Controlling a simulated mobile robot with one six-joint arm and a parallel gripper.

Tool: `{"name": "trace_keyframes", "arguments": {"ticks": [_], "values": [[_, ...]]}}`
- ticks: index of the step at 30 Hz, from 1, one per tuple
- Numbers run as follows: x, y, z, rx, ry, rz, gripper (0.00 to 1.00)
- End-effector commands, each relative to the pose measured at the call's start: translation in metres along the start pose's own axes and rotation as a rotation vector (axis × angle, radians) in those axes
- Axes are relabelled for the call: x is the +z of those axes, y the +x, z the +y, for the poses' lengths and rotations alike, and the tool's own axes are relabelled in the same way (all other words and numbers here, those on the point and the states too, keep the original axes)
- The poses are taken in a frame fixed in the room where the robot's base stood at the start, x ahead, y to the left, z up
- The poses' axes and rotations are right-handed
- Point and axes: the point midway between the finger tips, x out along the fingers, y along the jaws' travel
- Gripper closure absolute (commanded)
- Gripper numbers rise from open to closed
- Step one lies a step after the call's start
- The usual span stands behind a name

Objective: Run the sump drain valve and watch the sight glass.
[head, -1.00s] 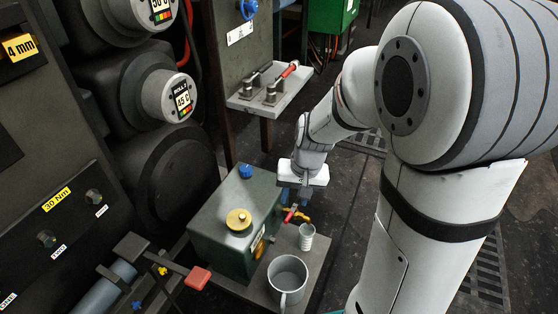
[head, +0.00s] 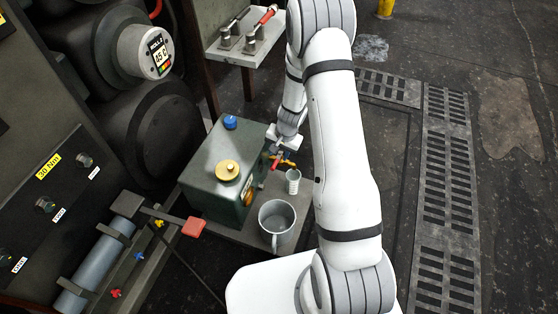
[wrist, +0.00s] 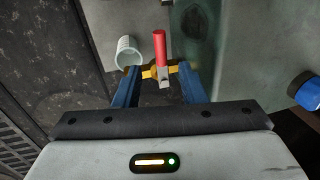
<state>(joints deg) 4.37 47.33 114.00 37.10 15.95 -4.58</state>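The sump is a dark green box (head: 213,178) with a brass cap on top, standing on a low grey shelf. Its sight glass (head: 247,191) is an amber window on the side wall. The brass drain valve (wrist: 149,73) has a red lever (wrist: 160,48), which also shows at the box's right side in the head view (head: 275,161). My gripper (wrist: 159,76) is open, with its blue fingers on either side of the valve and the lever's grey base between them. Whether they touch it I cannot tell. The liquid level is too small to read.
A small ribbed white cup (head: 293,181) stands by the valve, and a grey mug (head: 277,219) stands in front of the box. A blue knob (head: 230,122) tops the box. Open floor lies right.

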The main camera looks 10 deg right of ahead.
Motion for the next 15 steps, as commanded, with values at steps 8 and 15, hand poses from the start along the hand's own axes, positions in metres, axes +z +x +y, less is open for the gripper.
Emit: {"name": "trace_keyframes", "arguments": {"ticks": [8,15], "values": [[0.001,0.049,0.001,0.001,-0.001,-0.002,0.63],[0.001,0.061,-0.001,0.0,-0.003,-0.001,0.63]]}}
